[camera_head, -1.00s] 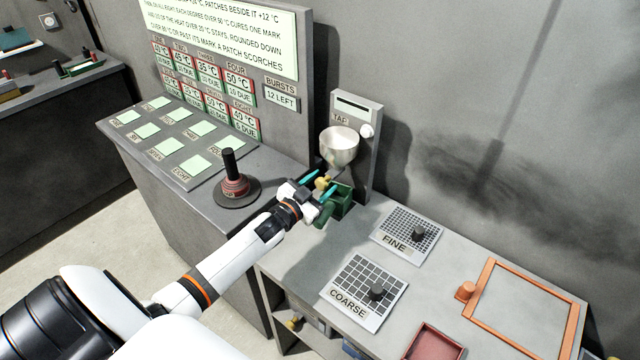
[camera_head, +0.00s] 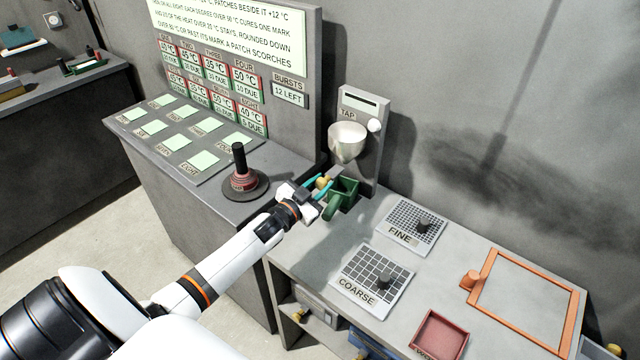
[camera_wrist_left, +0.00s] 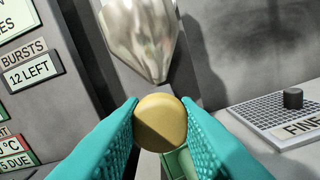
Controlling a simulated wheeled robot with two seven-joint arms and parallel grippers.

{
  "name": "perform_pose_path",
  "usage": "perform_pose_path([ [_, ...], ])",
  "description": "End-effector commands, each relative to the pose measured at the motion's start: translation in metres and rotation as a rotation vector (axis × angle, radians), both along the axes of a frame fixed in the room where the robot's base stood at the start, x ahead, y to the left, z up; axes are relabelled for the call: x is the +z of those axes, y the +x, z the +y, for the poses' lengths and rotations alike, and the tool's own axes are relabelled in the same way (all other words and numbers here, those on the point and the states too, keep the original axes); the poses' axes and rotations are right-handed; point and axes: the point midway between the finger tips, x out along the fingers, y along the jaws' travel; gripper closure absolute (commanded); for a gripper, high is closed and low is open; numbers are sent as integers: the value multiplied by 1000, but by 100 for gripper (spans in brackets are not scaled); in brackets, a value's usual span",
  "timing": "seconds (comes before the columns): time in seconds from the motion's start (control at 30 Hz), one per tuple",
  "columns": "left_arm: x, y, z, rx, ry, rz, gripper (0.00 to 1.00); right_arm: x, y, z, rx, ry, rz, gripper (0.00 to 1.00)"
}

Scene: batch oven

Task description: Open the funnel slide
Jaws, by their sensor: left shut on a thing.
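The funnel (camera_head: 347,140) is a pale metal bowl on the grey tap post (camera_head: 362,105). Its lower part fills the top of the left wrist view (camera_wrist_left: 145,40). A round yellow knob (camera_wrist_left: 160,122) sits below the funnel and also shows in the head view (camera_head: 323,182). My left gripper (camera_head: 320,187) has its teal fingers on both sides of this knob and is shut on it. The slide's plate behind the knob is hidden. A green cup (camera_head: 345,190) with a handle stands under the funnel, close beside the fingers. My right gripper is not in view.
A black-handled lever (camera_head: 240,175) stands on the panel left of my gripper. The fine (camera_head: 402,217) and coarse (camera_head: 350,268) sieves lie on the bench to the right. An orange frame (camera_head: 478,282) and a red tray (camera_head: 415,340) lie further right.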

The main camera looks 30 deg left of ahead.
Motion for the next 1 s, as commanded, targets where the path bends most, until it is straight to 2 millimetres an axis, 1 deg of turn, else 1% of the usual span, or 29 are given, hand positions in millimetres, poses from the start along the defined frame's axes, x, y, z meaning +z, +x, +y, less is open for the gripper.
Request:
perform_pose_path([
  [0.03, 1, -1, -1, -4, -1, -5, 100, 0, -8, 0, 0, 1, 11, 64],
  [0.07, 2, -1, -1, -4, -1, -6, 100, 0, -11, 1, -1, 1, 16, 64],
  [0.13, 2, -1, 0, -4, 0, -5, 100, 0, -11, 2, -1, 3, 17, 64],
  [0.17, 2, -1, 0, -3, 0, -5, 69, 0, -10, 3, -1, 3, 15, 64],
  [0.2, 2, -1, 0, -3, 0, -5, 62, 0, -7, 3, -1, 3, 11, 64],
  [0.27, 2, -1, 0, -3, 0, -5, 53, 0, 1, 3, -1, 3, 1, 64],
  [0.3, 2, -1, 0, -3, 0, -5, 50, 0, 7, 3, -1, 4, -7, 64],
  [0.43, 2, -1, 0, -3, 0, -6, 50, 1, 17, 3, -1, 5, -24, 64],
  [0.57, 2, -1, 0, -3, 0, -6, 50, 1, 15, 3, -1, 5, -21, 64],
  [0.67, 1, -6, 0, -3, 0, -6, 50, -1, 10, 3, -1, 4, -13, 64],
  [0.77, -1, -19, 1, -4, 1, -5, 50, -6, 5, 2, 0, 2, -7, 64],
  [1.0, -3, -66, 5, -3, 0, -3, 50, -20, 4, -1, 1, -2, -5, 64],
])
